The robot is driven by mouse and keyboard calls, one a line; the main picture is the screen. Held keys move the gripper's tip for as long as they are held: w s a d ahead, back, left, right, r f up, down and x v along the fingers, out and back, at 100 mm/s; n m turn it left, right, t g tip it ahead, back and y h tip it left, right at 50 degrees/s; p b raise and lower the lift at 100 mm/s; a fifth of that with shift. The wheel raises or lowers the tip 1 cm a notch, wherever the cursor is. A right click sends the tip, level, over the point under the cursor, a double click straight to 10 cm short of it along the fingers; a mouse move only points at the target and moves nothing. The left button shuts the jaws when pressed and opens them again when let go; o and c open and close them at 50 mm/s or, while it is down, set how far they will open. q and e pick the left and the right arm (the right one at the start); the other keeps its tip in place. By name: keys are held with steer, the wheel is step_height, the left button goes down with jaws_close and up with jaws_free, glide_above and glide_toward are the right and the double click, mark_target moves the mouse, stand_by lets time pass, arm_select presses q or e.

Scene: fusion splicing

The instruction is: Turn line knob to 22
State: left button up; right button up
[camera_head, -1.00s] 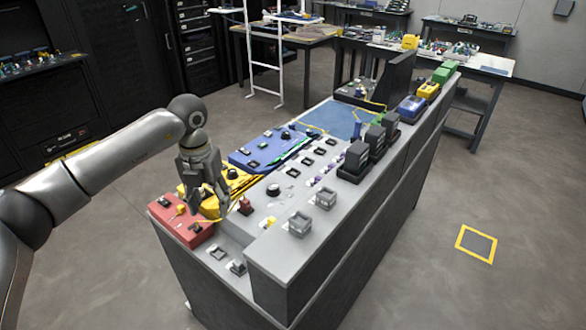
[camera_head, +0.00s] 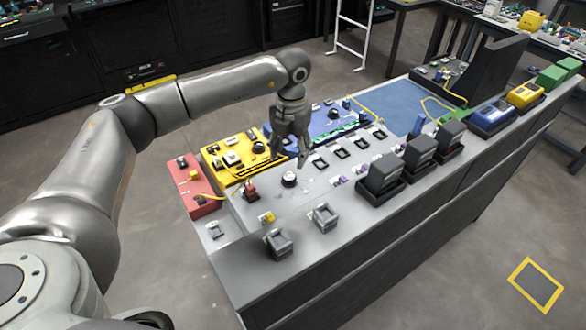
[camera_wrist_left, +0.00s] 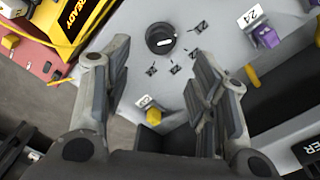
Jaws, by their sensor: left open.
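A round black knob (camera_head: 289,179) with a pale top mark stands on the grey bench panel. It also shows in the left wrist view (camera_wrist_left: 160,38), with a white pointer bar and small dark marks on the panel beside it. The numbers at these marks are too small to read. My left gripper (camera_head: 289,158) points down just behind and above the knob in the head view. In the left wrist view its two fingers (camera_wrist_left: 160,62) are spread apart with nothing between them, and the knob shows beyond the tips. My right gripper is not in view.
A yellow box (camera_head: 230,157), a red box (camera_head: 203,202) and a blue box (camera_head: 325,122) sit along the bench's far side. A small red part (camera_head: 250,192) stands left of the knob. Grey blocks (camera_head: 324,217) and dark devices (camera_head: 383,178) line the near side. A tag reads 24 (camera_wrist_left: 251,17).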

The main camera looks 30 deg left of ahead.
mark_target(290, 175)
arm_select(q)
step_height(290, 175, down, 7)
steer(key=shift+w+f+p, duration=0.1)
steer(key=shift+p, duration=0.65)
steer(key=shift+a+f, duration=0.1)
steer(key=shift+f, duration=0.3)
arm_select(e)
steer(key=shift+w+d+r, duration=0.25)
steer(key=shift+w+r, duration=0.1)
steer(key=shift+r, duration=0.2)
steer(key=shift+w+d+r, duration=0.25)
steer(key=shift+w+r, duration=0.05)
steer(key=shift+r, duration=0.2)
arm_select(q)
steer(key=c, duration=1)
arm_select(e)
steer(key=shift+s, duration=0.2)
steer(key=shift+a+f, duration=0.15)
